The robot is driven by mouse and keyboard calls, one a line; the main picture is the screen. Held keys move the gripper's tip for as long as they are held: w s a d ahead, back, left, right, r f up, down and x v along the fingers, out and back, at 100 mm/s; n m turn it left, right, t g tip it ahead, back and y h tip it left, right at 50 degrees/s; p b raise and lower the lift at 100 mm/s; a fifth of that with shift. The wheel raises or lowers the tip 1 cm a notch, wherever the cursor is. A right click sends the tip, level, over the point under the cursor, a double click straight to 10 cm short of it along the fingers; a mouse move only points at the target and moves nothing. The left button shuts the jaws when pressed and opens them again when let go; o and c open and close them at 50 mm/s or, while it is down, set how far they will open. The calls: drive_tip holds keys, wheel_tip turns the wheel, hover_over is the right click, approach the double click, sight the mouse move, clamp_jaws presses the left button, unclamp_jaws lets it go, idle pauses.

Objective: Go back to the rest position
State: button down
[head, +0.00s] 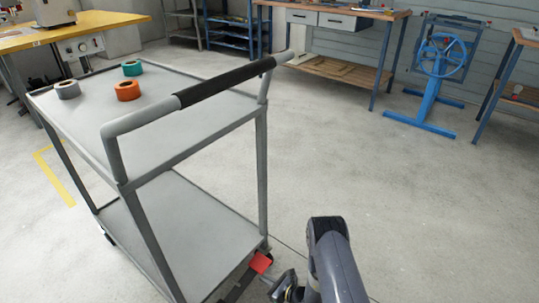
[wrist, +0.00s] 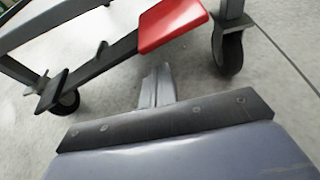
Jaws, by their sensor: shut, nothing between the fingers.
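My gripper (head: 281,284) is low beside the near right lower corner of a grey two-shelf cart (head: 185,150). In the wrist view my gripper (wrist: 157,85) shows with its fingers together and nothing held. A red pedal (head: 261,262) sits at the cart's lower edge near the gripper. In the wrist view the red pedal (wrist: 170,24) is just beyond the fingertips, with a gap that I cannot judge exactly. My dark arm link stands at the bottom middle of the head view.
The cart top carries grey (head: 67,89), green (head: 132,67) and orange (head: 127,90) tape rolls. A black caster (wrist: 228,48) stands right of the pedal. A blue stand with a handwheel (head: 440,60) and a workbench (head: 335,12) are farther back. Floor to the right is clear.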

drive_tip(key=shift+s+a+f+m+g+y, duration=0.1)
drive_tip(key=shift+f+m+g+y, duration=0.35)
drive_tip(key=shift+f+m, duration=0.45)
